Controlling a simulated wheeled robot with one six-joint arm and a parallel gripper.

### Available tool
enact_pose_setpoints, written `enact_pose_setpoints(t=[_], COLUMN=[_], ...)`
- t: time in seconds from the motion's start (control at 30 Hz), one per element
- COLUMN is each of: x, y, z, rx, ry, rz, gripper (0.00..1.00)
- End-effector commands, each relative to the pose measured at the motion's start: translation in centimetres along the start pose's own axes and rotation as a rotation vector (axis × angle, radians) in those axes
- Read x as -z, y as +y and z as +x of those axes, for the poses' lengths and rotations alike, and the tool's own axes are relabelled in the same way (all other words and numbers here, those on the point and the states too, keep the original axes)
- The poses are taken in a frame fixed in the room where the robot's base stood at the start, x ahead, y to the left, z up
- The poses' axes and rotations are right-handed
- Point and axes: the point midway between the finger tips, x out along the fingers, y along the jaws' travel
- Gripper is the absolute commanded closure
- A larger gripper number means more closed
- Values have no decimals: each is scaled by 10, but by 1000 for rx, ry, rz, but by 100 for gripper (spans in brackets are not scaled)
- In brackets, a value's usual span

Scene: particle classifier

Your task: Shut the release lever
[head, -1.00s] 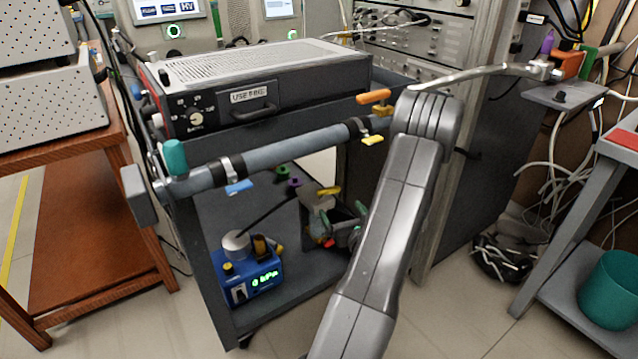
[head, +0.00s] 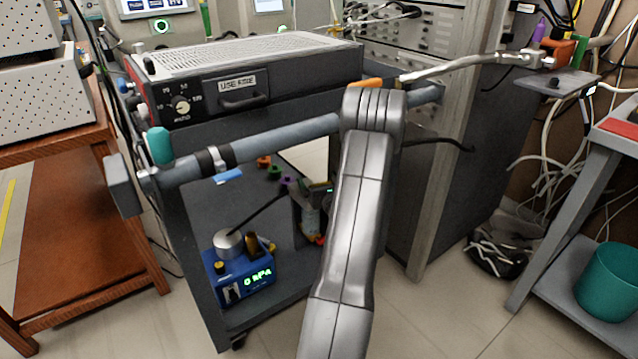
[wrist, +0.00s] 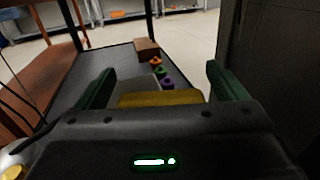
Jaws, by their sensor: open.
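A grey pipe (head: 285,142) runs along the cart's front edge. An orange lever (head: 366,83) sits on top of the pipe, mostly hidden by my arm. A blue tab (head: 228,176) hangs under the pipe further left. No label shows which one is the release lever. My gripper (wrist: 160,67) is open, with two green fingers set wide apart. A yellow bar (wrist: 160,98) shows between the finger bases; I cannot tell whether it is part of the gripper. My arm hides most of the gripper in the head view, low by the cart's lower shelf.
A blue device (head: 243,278) with a green readout stands on the lower shelf. Several coloured rings (head: 275,172) lie behind it. A black box (head: 255,90) with a dial is on top. A wooden table (head: 65,215) stands left, a grey rack (head: 450,170) right.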

Motion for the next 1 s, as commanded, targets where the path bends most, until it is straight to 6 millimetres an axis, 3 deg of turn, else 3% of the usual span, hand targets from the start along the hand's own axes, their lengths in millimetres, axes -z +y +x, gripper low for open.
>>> enact_pose_setpoints(t=[0.2,0.43,0.67,1.0], x=[0,0,-1,-2], y=[0,0,0,5], z=[0,0,2,7], rx=[0,0,-33,-233], ry=[0,0,-3,-4], rz=[0,-1,-3,-3], gripper=[8,51,53,53])
